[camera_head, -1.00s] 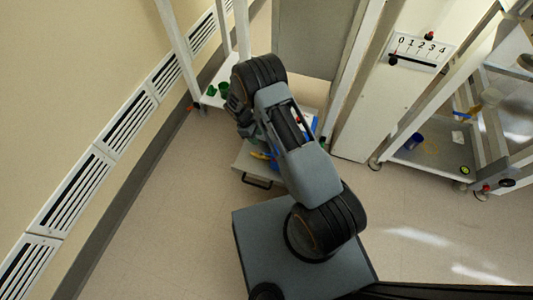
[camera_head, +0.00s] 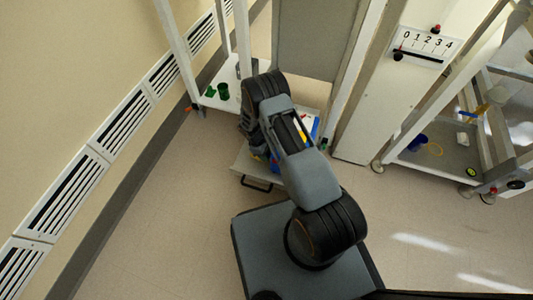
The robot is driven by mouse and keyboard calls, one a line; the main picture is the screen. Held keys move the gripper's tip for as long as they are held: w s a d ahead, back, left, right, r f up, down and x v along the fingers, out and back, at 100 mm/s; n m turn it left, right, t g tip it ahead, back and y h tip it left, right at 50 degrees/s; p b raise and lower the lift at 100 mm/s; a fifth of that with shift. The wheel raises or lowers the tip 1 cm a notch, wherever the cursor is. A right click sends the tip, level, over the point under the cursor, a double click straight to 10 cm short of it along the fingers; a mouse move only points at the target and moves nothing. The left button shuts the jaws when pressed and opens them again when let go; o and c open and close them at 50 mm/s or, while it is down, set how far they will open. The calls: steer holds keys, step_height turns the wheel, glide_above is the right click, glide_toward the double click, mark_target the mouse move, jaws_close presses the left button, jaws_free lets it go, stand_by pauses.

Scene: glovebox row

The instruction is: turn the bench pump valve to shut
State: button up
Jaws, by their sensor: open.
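I cannot make out a bench pump valve for certain in this view. My arm (camera_head: 310,175) reaches up the middle of the picture and bends over at its far end. Its links hide part of the low bench behind it. My gripper is hidden behind the arm, so its fingers do not show. A white panel (camera_head: 364,128) right of centre carries a scale plate (camera_head: 425,47) marked 0 to 4, with a dark pointer near 0 and a red knob (camera_head: 436,29) above it.
Green cups (camera_head: 222,90) stand on a white shelf at the upper left. A drawer with a dark handle (camera_head: 256,184) is left of my arm. A wheeled cart at the right holds a blue cup (camera_head: 416,143). Floor (camera_head: 170,220) is open at left and right.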

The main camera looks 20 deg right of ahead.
steer(key=shift+c, duration=0.3)
jaws_close()
steer(key=shift+s+a+m, duration=0.15)
steer(key=shift+m, duration=0.65)
steer(key=shift+o, duration=0.3)
jaws_free()
steer(key=shift+y, duration=0.3)
steer(key=p+v, duration=0.4)
steer(key=v, duration=0.9)
steer(key=shift+w+r, duration=0.3)
steer(key=shift+r, duration=0.05)
steer(key=shift+a, duration=0.15)
